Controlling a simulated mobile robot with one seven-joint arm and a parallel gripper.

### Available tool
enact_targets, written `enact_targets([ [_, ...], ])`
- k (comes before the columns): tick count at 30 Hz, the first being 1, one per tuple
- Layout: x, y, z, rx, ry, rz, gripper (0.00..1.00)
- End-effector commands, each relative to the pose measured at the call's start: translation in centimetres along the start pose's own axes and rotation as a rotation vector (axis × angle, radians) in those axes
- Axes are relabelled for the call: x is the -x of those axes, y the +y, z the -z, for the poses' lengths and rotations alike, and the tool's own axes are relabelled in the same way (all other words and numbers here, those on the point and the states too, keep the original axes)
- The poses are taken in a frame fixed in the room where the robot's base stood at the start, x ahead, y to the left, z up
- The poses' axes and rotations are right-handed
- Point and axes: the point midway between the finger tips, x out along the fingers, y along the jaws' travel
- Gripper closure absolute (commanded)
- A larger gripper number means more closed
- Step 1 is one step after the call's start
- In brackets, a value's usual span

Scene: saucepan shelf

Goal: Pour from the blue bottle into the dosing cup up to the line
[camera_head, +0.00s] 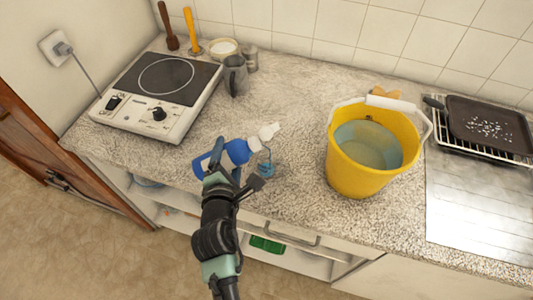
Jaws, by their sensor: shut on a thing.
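The blue bottle (235,152) is tilted nearly onto its side, with its white spout (267,132) pointing right and slightly up in the picture. My gripper (222,172) is shut on the blue bottle from the front side, and its fingers hide part of the bottle's lower body. A small clear dosing cup (267,169) with some blue in it stands on the counter just below and right of the spout in the picture. The line on the cup and the liquid's exact level are too small to tell. I cannot tell whether liquid is flowing.
A yellow bucket (358,176) with a white-gripped handle stands to the right on the speckled counter (300,95). A hot plate (160,92) is at the left; a grey jug (235,75) stands behind. A dark pan (490,125) lies on a rack far right.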

Motion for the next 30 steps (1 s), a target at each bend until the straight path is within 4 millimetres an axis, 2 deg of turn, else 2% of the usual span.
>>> enact_targets([
  [30,0.02,0.22,-0.01,-0.064,0.023,-0.004,1.00],
])
